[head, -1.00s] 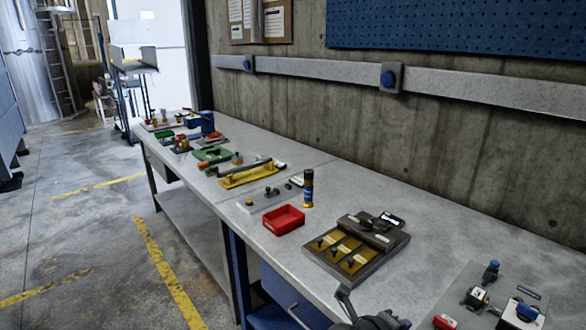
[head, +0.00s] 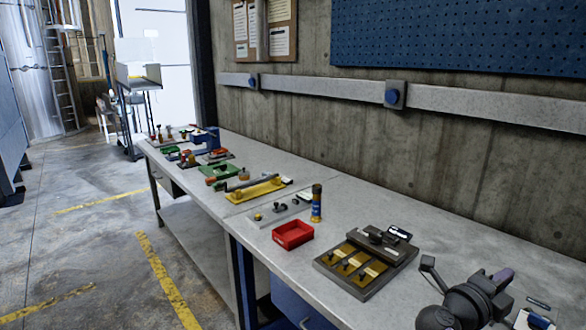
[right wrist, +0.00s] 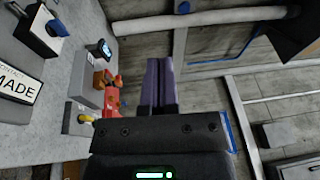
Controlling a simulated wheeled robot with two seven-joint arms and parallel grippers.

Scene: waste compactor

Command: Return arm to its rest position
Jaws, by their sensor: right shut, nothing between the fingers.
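My left gripper is not in the head view.
A grey fixture with yellow plates (head: 352,268), a red tray (head: 293,234) and a dark cylinder (head: 317,203) stand on the bench. Several tools lie farther along it. A concrete wall (head: 300,130) runs behind; open floor (head: 90,240) is at left.

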